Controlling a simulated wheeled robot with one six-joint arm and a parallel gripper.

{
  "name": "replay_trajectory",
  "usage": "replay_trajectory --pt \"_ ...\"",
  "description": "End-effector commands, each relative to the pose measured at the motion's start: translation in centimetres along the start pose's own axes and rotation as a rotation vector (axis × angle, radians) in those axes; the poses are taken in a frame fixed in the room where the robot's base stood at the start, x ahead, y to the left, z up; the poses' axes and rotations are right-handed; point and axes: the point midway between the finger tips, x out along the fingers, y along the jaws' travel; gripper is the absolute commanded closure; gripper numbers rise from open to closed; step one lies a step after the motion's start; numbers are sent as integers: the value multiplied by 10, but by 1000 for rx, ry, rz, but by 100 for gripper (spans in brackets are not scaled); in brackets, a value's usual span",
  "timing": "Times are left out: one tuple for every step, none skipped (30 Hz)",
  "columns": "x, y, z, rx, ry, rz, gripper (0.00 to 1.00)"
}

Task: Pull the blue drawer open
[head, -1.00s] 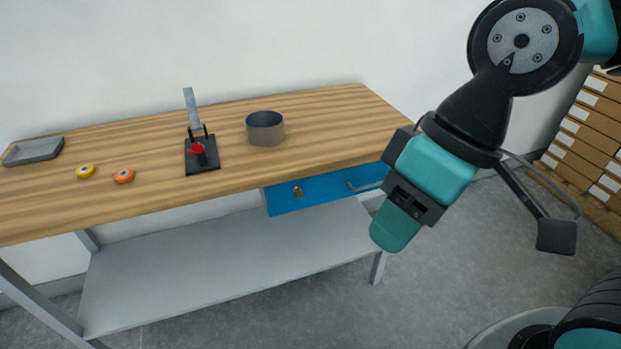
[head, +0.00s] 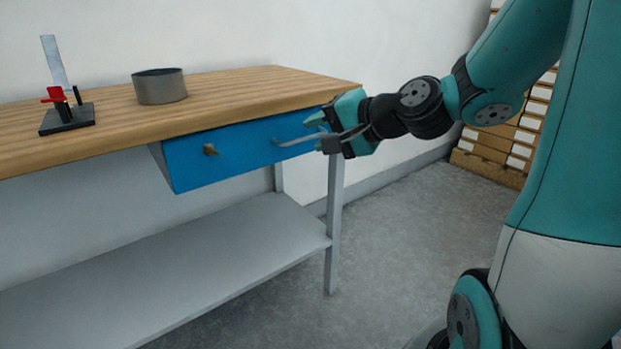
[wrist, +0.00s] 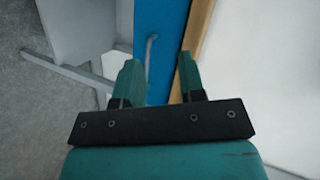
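The blue drawer (head: 240,152) sits under the right part of the wooden tabletop and looks closed. Its front carries a brass-coloured lock or key (head: 210,150) and a grey bar handle (head: 290,140) near the right end. My gripper (head: 316,132) is at the right end of the drawer front, by the handle. In the wrist view, my gripper (wrist: 157,70) is open, with one finger on each side. The handle (wrist: 150,52) shows between the fingers, nearer the left one, against the blue front (wrist: 160,20). I cannot tell whether a finger touches it.
The wooden workbench (head: 235,98) bears a grey round container (head: 160,88) and a black stand with a red part (head: 66,115). A grey lower shelf (head: 200,255) and a table leg (head: 333,220) are below. Brown shelving (head: 500,150) stands at the right. The floor before the bench is clear.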

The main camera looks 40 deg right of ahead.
Motion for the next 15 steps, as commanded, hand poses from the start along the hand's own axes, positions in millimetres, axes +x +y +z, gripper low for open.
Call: replay_trajectory --pt "7 36 -17 72 76 -28 63" --pt "6 44 -27 109 115 -47 63" --pt "3 54 -39 152 162 -71 63" --pt "2 60 -46 181 192 -87 63" --pt "0 65 -53 206 220 -102 63" --pt "-3 71 -61 235 252 -119 63" --pt "-5 75 -66 252 271 -130 63" --pt "-7 77 -70 266 288 -140 63" --pt "-9 80 -75 282 304 -150 63" --pt "-10 81 -77 291 313 -155 63" --pt "-11 81 -79 297 320 -159 63" --pt "-11 80 -81 302 324 -163 63" --pt "-11 79 -82 304 325 -165 63" --pt "-10 78 -83 305 325 -166 63" --pt "-9 76 -84 306 324 -167 63"
